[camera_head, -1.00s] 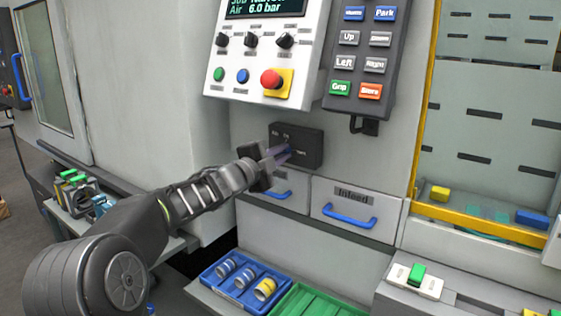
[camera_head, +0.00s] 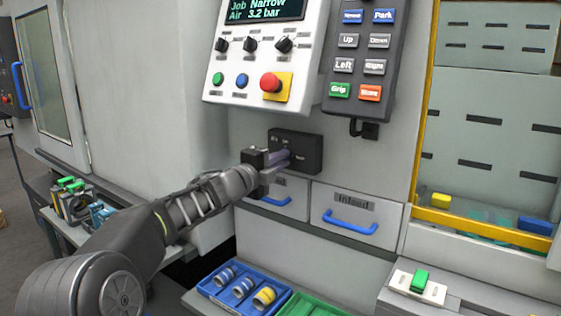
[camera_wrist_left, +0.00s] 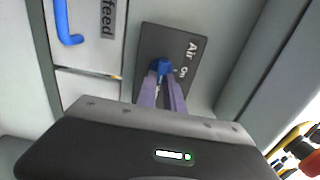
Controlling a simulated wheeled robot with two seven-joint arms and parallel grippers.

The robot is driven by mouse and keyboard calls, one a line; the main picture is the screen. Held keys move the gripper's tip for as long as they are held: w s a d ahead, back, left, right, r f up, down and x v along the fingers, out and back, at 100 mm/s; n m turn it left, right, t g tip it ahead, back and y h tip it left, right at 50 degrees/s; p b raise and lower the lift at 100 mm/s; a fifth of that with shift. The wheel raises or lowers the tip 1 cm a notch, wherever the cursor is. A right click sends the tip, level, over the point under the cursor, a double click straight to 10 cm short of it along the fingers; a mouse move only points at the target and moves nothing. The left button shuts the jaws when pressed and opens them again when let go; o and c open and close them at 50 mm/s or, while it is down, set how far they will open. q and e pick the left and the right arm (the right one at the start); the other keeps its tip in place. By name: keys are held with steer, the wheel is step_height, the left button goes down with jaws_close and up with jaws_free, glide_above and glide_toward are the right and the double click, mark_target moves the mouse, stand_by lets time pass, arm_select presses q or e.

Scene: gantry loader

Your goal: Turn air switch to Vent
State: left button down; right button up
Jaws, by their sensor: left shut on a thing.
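The air switch is a dark box (camera_head: 308,147) on the grey panel below the white control panel. In the left wrist view its plate (camera_wrist_left: 185,45) carries the words "Air" and "On", with other lettering partly hidden. A blue knob (camera_wrist_left: 162,68) sits on the plate between my left gripper's fingertips. My left gripper (camera_head: 285,158) is shut on this knob; its purple fingers also show in the left wrist view (camera_wrist_left: 162,85). The display (camera_head: 265,12) reads "Air 3.2 bar". My right gripper is not in view.
A button pendant (camera_head: 362,60) hangs right of the control panel, whose red stop button (camera_head: 271,81) is above the switch box. Drawers with blue handles (camera_head: 350,222) lie just below. A blue tray (camera_head: 215,290) with several rings stands on the lower shelf.

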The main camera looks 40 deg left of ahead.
arm_select(q)
steer(key=c, duration=1.5)
jaws_free()
steer(key=shift+o, duration=0.2)
steer(key=shift+s, duration=0.1)
steer(key=s, duration=0.7)
steer(key=shift+s, duration=0.3)
steer(key=shift+d+f, duration=0.1)
